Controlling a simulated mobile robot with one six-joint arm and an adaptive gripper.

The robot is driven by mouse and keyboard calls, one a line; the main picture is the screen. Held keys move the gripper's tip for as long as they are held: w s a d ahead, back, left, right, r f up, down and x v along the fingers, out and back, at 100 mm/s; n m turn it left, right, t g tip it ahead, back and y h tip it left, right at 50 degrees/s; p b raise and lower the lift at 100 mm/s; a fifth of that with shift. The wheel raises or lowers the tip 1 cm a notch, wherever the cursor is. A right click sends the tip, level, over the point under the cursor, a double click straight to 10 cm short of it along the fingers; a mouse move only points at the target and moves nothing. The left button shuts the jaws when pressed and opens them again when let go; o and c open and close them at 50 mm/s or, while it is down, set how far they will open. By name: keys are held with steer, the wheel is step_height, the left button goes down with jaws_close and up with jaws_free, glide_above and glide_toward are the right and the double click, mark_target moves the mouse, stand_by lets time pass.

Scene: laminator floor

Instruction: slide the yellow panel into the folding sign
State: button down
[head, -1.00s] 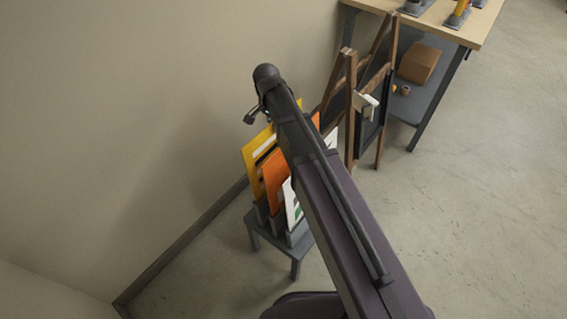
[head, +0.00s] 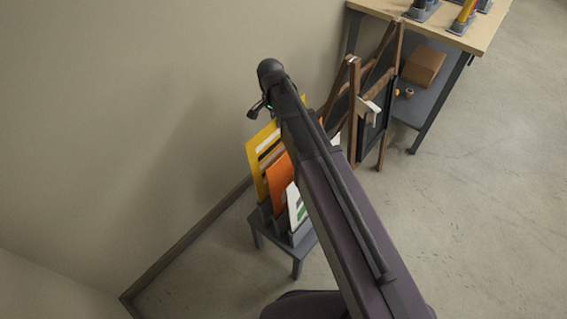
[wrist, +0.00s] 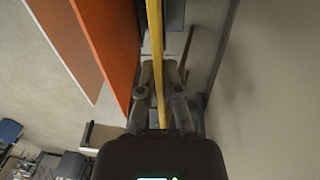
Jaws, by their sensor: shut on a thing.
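The yellow panel (head: 257,167) stands upright in a grey rack (head: 284,238) beside the wall, behind an orange panel (head: 279,181). In the wrist view the yellow panel (wrist: 156,45) is seen edge-on, running between the fingers of my gripper (wrist: 158,90), which is shut on it. In the head view my arm hides the fingers and part of the panels. The folding sign (head: 354,115) stands open to the right of the rack, with brown wooden legs and dark faces.
A white panel with green marks (head: 296,206) stands at the front of the rack. A workbench (head: 470,35) with a lower shelf holding a brown box (head: 424,65) is behind the sign. The wall is close on the left; floor at right is clear.

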step_height(320, 180, up, 11)
steer(key=p, duration=1)
steer(key=shift+w+a, duration=0.35)
steer(key=shift+a, duration=0.1)
steer(key=shift+f, duration=0.15)
stand_by(0.5)
